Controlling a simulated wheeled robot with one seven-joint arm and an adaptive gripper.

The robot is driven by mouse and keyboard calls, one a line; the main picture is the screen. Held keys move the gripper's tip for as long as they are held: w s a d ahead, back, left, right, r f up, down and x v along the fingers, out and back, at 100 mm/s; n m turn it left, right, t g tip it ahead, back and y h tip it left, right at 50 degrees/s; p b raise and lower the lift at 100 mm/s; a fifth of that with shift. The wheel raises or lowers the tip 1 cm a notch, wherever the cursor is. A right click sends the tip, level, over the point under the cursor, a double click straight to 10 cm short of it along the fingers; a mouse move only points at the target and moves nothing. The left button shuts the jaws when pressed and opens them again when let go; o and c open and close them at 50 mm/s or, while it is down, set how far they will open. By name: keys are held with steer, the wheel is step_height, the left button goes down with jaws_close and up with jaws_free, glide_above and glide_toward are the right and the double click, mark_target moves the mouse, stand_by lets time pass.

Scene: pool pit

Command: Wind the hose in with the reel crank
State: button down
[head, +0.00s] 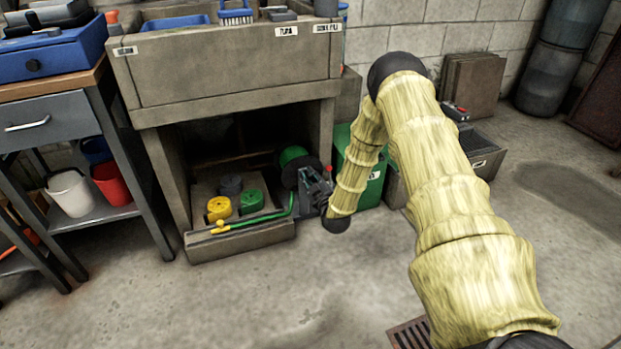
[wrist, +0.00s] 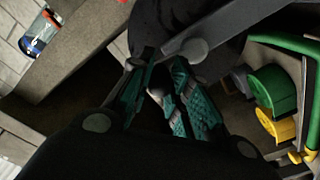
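The hose reel (head: 292,158), with a dark disc and green hose, stands low at the right side of the opening under the sink. Its dark disc also fills the top of the wrist view (wrist: 160,18). The green hose (head: 291,203) runs down and left to a yellow nozzle (head: 222,228) on the ledge. My gripper (head: 314,186) is at the reel's right side. In the wrist view my gripper's teal-padded fingers (wrist: 163,60) are close together beside a grey bar with a rounded end (wrist: 195,50), possibly the crank. Whether they hold a handle is unclear.
Yellow (head: 219,208), green (head: 251,200) and grey (head: 230,185) round items sit on the ledge. A green bin (head: 372,185) stands close right of my gripper. A workbench with buckets (head: 70,192) is left. The floor in front is mostly clear, with a drain grate (head: 408,335).

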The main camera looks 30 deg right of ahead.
steer(key=shift+d, duration=0.1)
step_height(320, 180, down, 9)
steer(key=d+m+h+b, duration=0.1)
steer(key=m+b, duration=0.1)
steer(key=m, duration=2.8)
steer(key=shift+s, duration=0.15)
steer(key=shift+r, duration=0.1)
steer(key=c, duration=1.3)
jaws_free()
